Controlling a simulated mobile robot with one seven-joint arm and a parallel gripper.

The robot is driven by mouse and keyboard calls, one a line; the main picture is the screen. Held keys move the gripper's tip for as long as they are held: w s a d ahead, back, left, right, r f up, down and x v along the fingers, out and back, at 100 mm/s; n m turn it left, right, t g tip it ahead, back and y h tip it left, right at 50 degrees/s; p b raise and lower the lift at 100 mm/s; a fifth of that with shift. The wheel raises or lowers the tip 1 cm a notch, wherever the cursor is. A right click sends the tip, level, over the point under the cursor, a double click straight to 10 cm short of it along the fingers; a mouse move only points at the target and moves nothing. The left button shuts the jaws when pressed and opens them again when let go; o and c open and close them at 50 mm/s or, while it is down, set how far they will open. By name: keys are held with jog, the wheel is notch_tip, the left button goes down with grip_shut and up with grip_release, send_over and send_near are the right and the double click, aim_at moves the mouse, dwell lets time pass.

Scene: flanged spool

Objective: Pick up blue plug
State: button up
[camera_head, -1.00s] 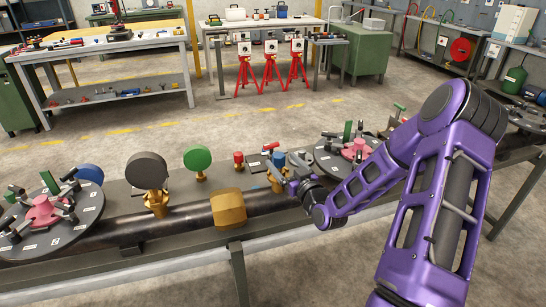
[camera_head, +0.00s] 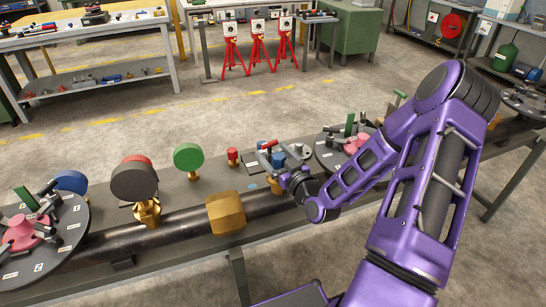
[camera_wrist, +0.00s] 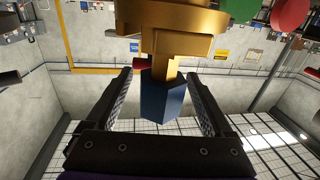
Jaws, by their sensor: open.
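In the wrist view the blue hexagonal plug (camera_wrist: 162,101) sits between the two fingers, on a brass stem under a wide brass flange (camera_wrist: 175,20). My gripper (camera_wrist: 158,78) is open. Gaps show between the plug and both fingers, so I see no contact. In the head view the wrist partly covers the plug's lower part.
A red plug (camera_head: 232,156), a green gauge (camera_head: 188,159) and a dark gauge (camera_head: 135,182) stand left of the plug. A brass hex fitting (camera_head: 225,212) sits on the pipe. Flanges with clamps (camera_head: 340,160) are close on the right.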

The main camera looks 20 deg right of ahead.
jog(key=shift+w, duration=0.2)
grip_shut()
dwell(0.5)
